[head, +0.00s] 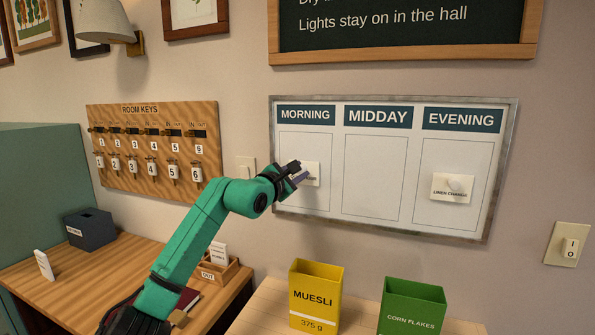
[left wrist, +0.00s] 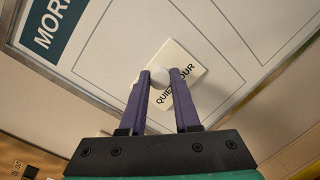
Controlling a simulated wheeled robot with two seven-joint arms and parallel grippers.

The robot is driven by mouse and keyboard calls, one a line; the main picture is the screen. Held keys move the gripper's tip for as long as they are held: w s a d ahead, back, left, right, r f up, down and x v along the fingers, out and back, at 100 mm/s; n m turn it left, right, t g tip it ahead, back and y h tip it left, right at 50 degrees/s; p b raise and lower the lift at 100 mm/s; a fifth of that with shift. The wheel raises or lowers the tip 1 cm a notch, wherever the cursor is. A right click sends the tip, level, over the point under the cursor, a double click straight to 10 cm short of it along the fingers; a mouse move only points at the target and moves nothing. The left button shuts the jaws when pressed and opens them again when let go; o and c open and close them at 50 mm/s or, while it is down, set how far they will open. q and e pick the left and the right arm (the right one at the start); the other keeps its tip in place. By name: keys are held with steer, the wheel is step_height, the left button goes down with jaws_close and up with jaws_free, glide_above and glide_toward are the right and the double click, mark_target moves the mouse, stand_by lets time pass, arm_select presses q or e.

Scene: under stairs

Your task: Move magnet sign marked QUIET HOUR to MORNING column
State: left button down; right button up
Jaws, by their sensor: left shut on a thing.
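The magnet sign marked QUIET HOUR (left wrist: 186,62) is a white card with a round white knob, and it shows in the left wrist view with its lettering partly covered by a finger. My left gripper (left wrist: 160,84) is shut on the sign's knob. In the head view the sign (head: 312,172) lies in the MORNING column (head: 305,142) of the white board, partly hidden by my left gripper (head: 299,174). It appears flat at the board, but I cannot tell whether it touches. My right gripper is not in view.
A LINEN CHANGE sign (head: 452,187) is in the EVENING column. The MIDDAY column (head: 376,175) is empty. Below stand a yellow MUESLI box (head: 315,297) and a green CORN FLAKES box (head: 412,307). A key rack (head: 155,150) hangs left of the board.

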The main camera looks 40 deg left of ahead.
arm_select(q)
steer(key=shift+c, duration=0.4)
jaws_free()
steer(key=s+d+b, duration=0.2)
steer(key=s+b, duration=0.3)
steer(key=b, duration=0.2)
steer(key=shift+s, duration=0.4)
